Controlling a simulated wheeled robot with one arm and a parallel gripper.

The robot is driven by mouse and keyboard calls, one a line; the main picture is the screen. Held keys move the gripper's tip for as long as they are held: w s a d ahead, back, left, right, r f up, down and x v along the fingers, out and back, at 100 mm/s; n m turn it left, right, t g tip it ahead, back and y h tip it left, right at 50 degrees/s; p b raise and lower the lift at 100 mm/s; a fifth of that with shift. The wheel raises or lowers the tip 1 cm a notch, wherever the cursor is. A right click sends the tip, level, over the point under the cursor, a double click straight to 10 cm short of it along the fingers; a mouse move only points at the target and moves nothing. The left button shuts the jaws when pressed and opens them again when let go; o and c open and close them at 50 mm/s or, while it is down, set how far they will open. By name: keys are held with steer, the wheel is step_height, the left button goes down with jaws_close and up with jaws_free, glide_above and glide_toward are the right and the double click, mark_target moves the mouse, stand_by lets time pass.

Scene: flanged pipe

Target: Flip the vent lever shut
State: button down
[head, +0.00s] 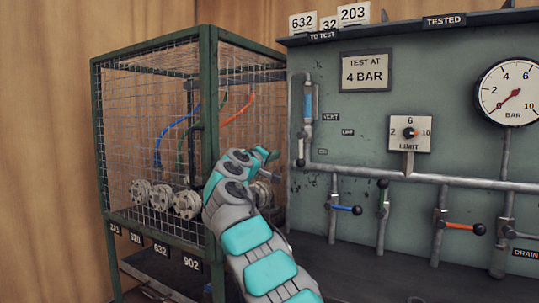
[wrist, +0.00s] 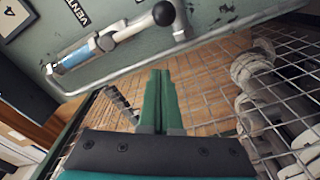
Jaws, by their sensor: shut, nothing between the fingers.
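The vent lever (head: 301,147) is a short pale bar with a black ball knob, hanging down beside the upright pipe under the blue sight glass (head: 308,100). The VENT label (head: 331,117) is just right of it. In the wrist view the lever (wrist: 130,28) and its black knob (wrist: 163,13) lie at the top, beyond my fingertips. My gripper (head: 268,153) is left of the lever and apart from it, in front of the cage's right side. In the wrist view my green fingers (wrist: 161,72) are together and empty. The lever's pivot is hard to make out.
A green mesh cage (head: 150,110) with round flanges (head: 187,204) stands left of my gripper. A horizontal pipe (head: 420,178) crosses the panel below the lever, with blue (head: 345,209), green and orange (head: 465,227) handles. The panel right of the lever is mostly flat.

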steer(key=shift+w+d+f+b, duration=0.2)
steer(key=shift+w+d+f, duration=0.05)
steer(key=shift+d, duration=0.55)
steer(key=shift+w+d+f+b, duration=0.25)
steer(key=shift+d, duration=0.55)
steer(key=shift+w+d+f+b, duration=0.2)
steer(key=shift+w+d+f, duration=0.05)
steer(key=shift+d, duration=0.55)
steer(key=shift+d, duration=0.15)
steer(key=shift+s+d+f+n, duration=0.1)
steer(key=shift+d+f+n, duration=0.1)
steer(key=shift+n, duration=0.2)
